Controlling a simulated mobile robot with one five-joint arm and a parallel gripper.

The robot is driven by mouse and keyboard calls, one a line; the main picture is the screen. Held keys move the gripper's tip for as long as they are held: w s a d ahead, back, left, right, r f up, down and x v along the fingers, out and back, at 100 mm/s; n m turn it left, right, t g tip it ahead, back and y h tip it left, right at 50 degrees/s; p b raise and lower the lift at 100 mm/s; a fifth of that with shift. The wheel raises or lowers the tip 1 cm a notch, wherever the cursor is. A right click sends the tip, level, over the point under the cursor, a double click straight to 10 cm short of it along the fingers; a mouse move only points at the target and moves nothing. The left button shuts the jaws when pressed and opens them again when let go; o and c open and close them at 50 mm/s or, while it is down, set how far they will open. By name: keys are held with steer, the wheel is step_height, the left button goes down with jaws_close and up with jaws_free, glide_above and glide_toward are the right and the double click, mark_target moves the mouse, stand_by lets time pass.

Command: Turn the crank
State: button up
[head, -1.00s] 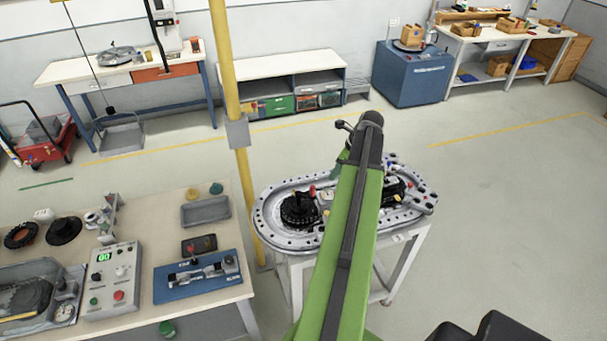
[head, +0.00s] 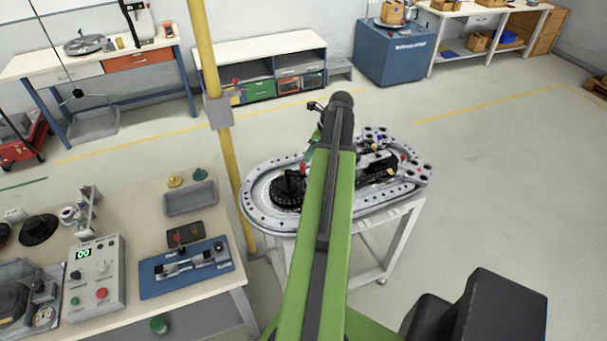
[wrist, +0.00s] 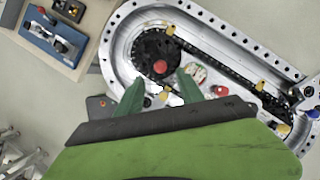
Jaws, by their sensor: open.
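The oval metal ring track (head: 258,216) stands on a white-legged stand, partly hidden behind my green arm. It also shows in the wrist view (wrist: 117,67). A black toothed wheel (head: 284,199) sits at its left end. In the wrist view, the wheel (wrist: 140,47) has a red knob (wrist: 160,67) near its lower edge, which looks like the crank's handle. My gripper (wrist: 160,76) is open and empty. Its two green fingers lie on either side of the red knob in the picture, apart from it. I cannot tell the height between them.
A yellow post (head: 230,150) stands just left of the track. A workbench (head: 203,317) with a control box (head: 96,275) and a blue fixture (head: 186,267) is at the left. Open floor (head: 500,190) lies to the right. Yellow clamps (wrist: 258,86) sit along the track.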

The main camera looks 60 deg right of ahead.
mark_target(303, 164)
steer(key=b+x, duration=0.6)
steer(key=x, duration=0.2)
steer(key=shift+s+f, duration=0.1)
steer(key=shift+f, duration=0.1)
steer(key=shift+w+f+b, duration=0.25)
steer(key=shift+f+b, duration=0.1)
steer(key=shift+b, duration=0.05)
steer(key=shift+r, duration=0.1)
jaws_close()
stand_by(0.4)
